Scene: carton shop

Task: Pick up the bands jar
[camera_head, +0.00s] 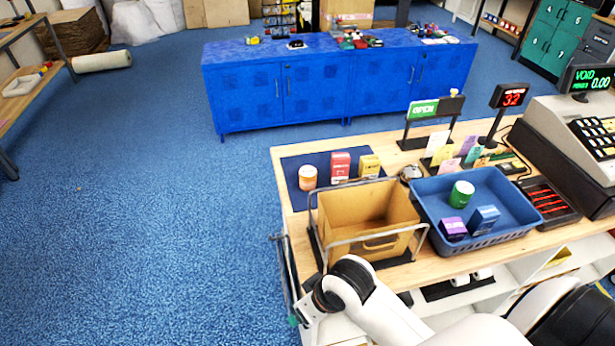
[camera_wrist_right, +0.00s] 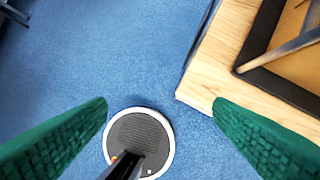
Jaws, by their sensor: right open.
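A small white jar with an orange label (camera_head: 307,178) stands upright on the dark blue mat, at the left end of the wooden counter. A green jar with a white lid (camera_head: 461,194) is in the blue basket. I cannot read a bands label on either jar. My right gripper (camera_wrist_right: 160,101) is open and empty, its green fingers wide apart over the blue floor beside the counter's edge. In the head view, it is mostly hidden by my arm, low in front of the counter's left corner. My left gripper is not in view.
A wire-framed cardboard bin (camera_head: 368,215) stands between my right arm and the mat (camera_head: 291,163). Red and yellow boxes (camera_head: 340,166) stand right of the orange-labelled jar. The blue basket (camera_head: 488,243) holds purple and blue boxes. Open floor lies left of the counter.

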